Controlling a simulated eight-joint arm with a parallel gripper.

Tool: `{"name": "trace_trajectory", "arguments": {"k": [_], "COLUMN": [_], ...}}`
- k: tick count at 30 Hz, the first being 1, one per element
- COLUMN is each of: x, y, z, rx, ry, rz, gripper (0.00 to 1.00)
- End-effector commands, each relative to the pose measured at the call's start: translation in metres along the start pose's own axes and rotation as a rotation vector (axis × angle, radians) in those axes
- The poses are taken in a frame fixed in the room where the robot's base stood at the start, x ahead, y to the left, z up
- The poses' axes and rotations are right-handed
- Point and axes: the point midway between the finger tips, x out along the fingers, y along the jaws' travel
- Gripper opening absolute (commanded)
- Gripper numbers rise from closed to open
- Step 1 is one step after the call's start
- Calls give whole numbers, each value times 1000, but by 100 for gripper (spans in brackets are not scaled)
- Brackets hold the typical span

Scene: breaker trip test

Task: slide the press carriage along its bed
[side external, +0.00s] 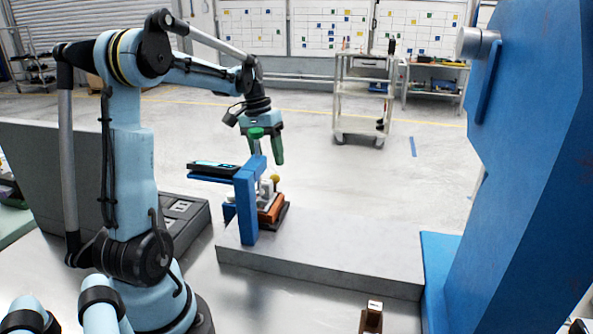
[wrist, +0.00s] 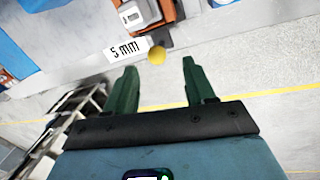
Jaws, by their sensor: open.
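The likely press carriage (side external: 269,209) is an orange-brown block with a pale grey part on top. It sits on the grey bed (side external: 330,258), partly hidden behind a blue post in the side view. A yellow ball knob (side external: 275,179) stands at it. In the wrist view, the carriage (wrist: 182,12) is at the top edge, cut off, and the yellow knob (wrist: 156,55) is below it, beside a "5 mm" label (wrist: 127,46). My gripper (side external: 266,150) is above the carriage, open with green fingers. In the wrist view the fingers (wrist: 159,74) are apart and empty, the knob showing between and beyond their tips.
A blue post (side external: 246,208) with an arm bearing a black display (side external: 213,168) stands close to the carriage. A large blue press frame (side external: 535,170) rises at the right. The bed between is clear. A small brown block (side external: 371,318) is at the front.

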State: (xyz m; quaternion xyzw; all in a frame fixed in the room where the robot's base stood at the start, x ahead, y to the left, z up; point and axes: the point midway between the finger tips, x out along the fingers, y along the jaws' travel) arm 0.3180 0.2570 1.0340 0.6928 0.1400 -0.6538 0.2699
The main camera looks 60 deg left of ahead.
Motion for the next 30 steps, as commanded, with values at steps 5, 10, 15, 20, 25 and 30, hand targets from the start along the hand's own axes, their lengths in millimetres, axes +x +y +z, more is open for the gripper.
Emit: {"name": "trace_trajectory", "arguments": {"k": [5,10,15,20,25,30], "x": [-33,-57,-70,-74,-74,-73], "y": [0,-1,-1,-1,-1,7], "z": [0,0,0,0,0,2], "rx": [0,-1,-1,0,0,6], "ry": [0,-1,-1,-1,-1,2], "rz": [-1,-1,-1,-1,-1,0], "gripper": [54,54,54,54,54,54]}}
